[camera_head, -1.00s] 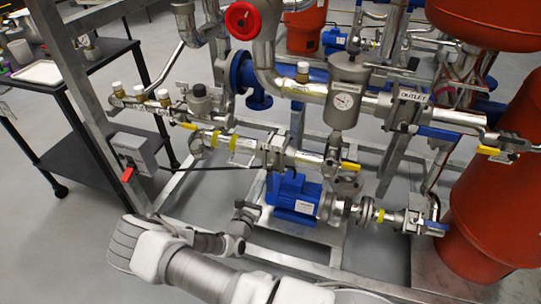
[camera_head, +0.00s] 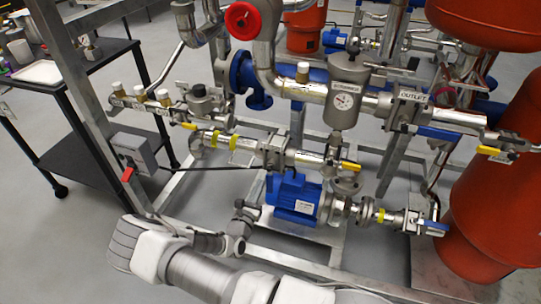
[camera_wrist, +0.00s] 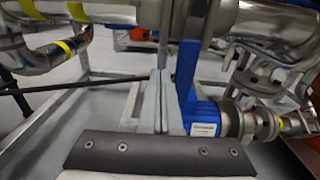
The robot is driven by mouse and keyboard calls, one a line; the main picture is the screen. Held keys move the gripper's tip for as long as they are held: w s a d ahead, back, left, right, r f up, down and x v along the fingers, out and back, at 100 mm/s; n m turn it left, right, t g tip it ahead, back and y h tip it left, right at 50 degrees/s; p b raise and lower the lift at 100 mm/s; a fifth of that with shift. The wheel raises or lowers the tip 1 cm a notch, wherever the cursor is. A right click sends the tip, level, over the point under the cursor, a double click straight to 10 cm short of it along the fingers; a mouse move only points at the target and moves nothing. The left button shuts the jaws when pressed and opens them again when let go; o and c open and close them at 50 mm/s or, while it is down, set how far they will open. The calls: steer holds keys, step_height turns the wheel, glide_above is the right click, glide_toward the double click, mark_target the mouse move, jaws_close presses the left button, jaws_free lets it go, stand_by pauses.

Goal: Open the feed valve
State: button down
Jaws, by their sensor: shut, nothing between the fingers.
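In the wrist view, a blue lever (camera_wrist: 186,75) hangs down from a metal valve on the horizontal pipe (camera_wrist: 255,22). My gripper (camera_wrist: 160,78) is shut and empty, its grey fingers just left of the lever. I cannot tell if they touch it. In the head view, the valve (camera_head: 276,150) sits on the pipe above the blue pump motor (camera_head: 294,196); its lever is hard to separate from the motor. No label reading "feed" is legible, so I cannot confirm this is the feed valve.
The pump motor (camera_wrist: 205,117) is close on the right in the wrist view. Other valves have yellow handles (camera_head: 350,166) or a blue handle (camera_head: 435,226). A red switch (camera_head: 127,174) and a black cart (camera_head: 75,150) are at left. Skid frame rails surround the arm.

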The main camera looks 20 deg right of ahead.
mark_target(272, 186)
stand_by(0.3)
steer(key=shift+s+d+p, duration=0.3)
steer(key=shift+d+p, duration=0.1)
steer(key=shift+d, duration=0.1)
steer(key=shift+s+d+p, duration=0.5)
steer(key=shift+s+d, duration=0.05)
steer(key=shift+d, duration=0.15)
steer(key=shift+s+d+f, duration=0.1)
steer(key=shift+s+d, duration=0.2)
steer(key=shift+d, duration=0.05)
